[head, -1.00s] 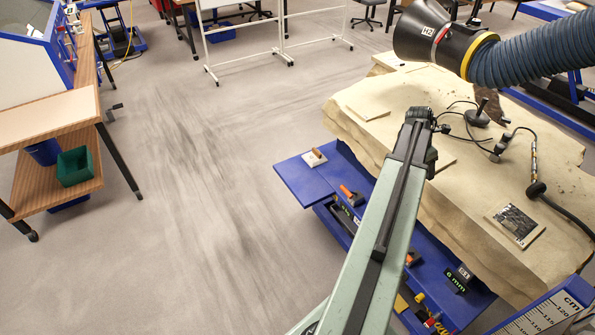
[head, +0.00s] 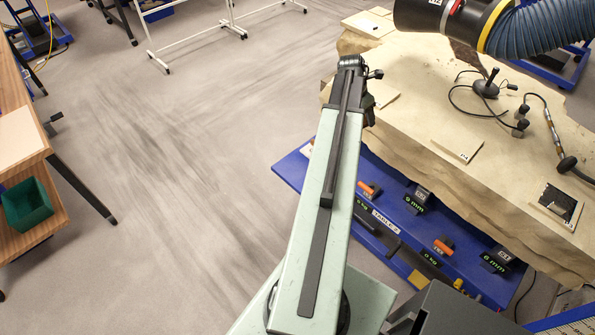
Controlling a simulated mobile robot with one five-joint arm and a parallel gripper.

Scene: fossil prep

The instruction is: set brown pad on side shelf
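I cannot pick out a brown pad for sure. A dark square pad (head: 559,201) lies on a pale tile on the right of the big stone slab; it looks nearly black. The blue side shelf (head: 288,167) sticks out low at the slab's left end, partly behind my arm. Its visible left part looks bare, apart from a pale bit beside my arm. My arm reaches away from the camera, and its far end, with my gripper (head: 351,64), is above the slab's left edge. The fingers are hidden, so I cannot see whether they are open or hold anything.
The pale stone slab (head: 480,115) fills the right, with tiles (head: 458,149), cables and a black tool (head: 487,87). A large blue hose with a black nozzle (head: 450,20) hangs over it. Open floor lies left, before a bench with a green bin (head: 27,204).

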